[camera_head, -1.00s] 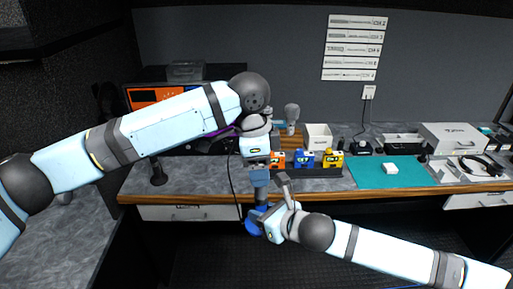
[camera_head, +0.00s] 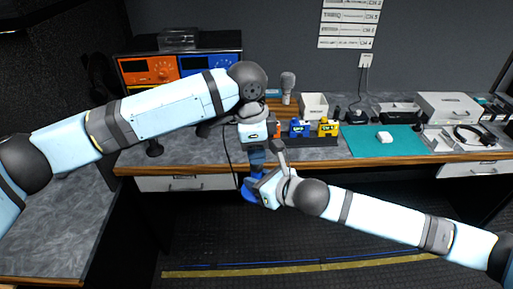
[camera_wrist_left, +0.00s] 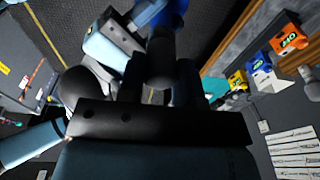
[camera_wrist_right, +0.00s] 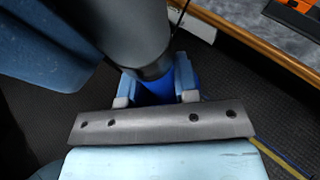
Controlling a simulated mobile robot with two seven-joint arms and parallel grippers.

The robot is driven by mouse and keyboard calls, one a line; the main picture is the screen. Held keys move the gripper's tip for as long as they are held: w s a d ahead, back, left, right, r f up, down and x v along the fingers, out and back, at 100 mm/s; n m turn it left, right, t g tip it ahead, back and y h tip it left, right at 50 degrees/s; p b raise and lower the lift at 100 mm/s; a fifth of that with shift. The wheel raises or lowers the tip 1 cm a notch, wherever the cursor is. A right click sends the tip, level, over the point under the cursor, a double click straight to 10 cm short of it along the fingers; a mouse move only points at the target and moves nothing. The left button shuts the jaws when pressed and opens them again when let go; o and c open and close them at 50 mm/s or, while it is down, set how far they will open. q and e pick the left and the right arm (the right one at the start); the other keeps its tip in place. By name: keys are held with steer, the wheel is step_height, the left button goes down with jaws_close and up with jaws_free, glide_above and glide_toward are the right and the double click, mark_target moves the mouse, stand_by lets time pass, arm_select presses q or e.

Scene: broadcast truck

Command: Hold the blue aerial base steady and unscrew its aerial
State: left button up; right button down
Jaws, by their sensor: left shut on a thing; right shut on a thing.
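The blue aerial base (camera_head: 250,190) hangs in the air in front of the bench, above the dark floor. My right gripper (camera_head: 262,186) is shut on it from the right; in the right wrist view both fingers flank the blue base (camera_wrist_right: 155,92). The aerial is a thick dark grey cylinder (camera_wrist_right: 125,35) rising from the base. My left gripper (camera_head: 257,156) is just above, shut on the aerial, pointing down. In the left wrist view the dark aerial (camera_wrist_left: 160,65) lies between the fingers, with the blue base (camera_wrist_left: 172,14) beyond. The joint between the two is partly hidden.
The bench (camera_head: 190,160) runs behind my grippers, its wooden edge close. Blue (camera_head: 299,128) and yellow (camera_head: 328,129) packs stand in a dark rack. A teal mat (camera_head: 375,145) with a white block lies to the right. Orange-fronted equipment (camera_head: 150,70) stands at the back left.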

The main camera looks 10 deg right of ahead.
arm_select(q)
steer(key=n, duration=0.2)
steer(key=shift+n, duration=0.3)
steer(key=o, duration=1)
